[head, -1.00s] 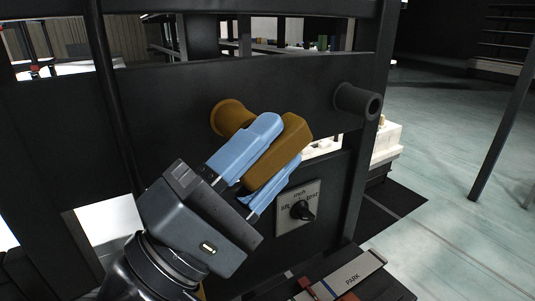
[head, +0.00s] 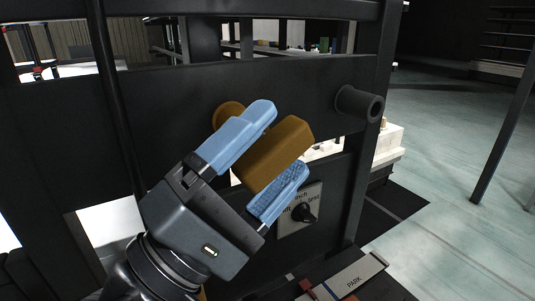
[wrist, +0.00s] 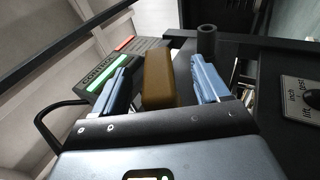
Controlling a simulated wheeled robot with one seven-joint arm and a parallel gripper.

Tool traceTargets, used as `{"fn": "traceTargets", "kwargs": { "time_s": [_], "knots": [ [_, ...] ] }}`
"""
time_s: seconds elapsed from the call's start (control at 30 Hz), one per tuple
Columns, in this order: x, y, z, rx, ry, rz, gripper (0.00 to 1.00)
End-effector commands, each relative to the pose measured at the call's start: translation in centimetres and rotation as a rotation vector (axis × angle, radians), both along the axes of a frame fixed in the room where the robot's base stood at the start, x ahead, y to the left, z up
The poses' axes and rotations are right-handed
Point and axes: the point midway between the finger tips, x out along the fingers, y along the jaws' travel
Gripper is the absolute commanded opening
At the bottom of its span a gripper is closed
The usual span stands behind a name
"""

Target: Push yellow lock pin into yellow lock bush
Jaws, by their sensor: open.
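The yellow lock pin (head: 275,153) shows as a brownish-yellow block-shaped grip. The yellow lock bush (head: 226,113) is a round stub on the dark panel, now mostly hidden behind the upper blue finger. My gripper (head: 284,140) is open, with one blue finger on each side of the pin's grip. In the wrist view the pin (wrist: 159,80) stands between the fingers with a gap on both sides. The shaft of the pin and how far it sits in the bush are hidden.
A dark round tube (head: 359,104) sticks out of the panel (head: 170,100) at right. A selector knob plate (head: 300,212) is below the gripper, close to the lower finger. A console with a PARK label (head: 352,282) is at the bottom. Open floor lies at right.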

Motion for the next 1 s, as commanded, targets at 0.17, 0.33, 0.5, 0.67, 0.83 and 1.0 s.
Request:
{"fn": "traceTargets", "kwargs": {
  "time_s": [0.17, 0.33, 0.5, 0.67, 0.83, 1.0],
  "knots": [
    [-0.01, 0.0, 0.02, 0.0, 0.0, 0.0, 0.74],
    [-0.01, 0.0, 0.03, 0.0, 0.0, 0.0, 0.74],
    [-0.12, 0.13, -0.09, 0.0, -0.001, 0.001, 0.74],
    [-0.36, 0.4, -0.3, 0.0, -0.001, 0.001, 0.74],
    [-0.64, 0.69, -0.53, 0.0, -0.001, 0.001, 0.74],
    [-0.93, 0.96, -0.76, 0.001, -0.001, 0.0, 0.74]
  ]
}}
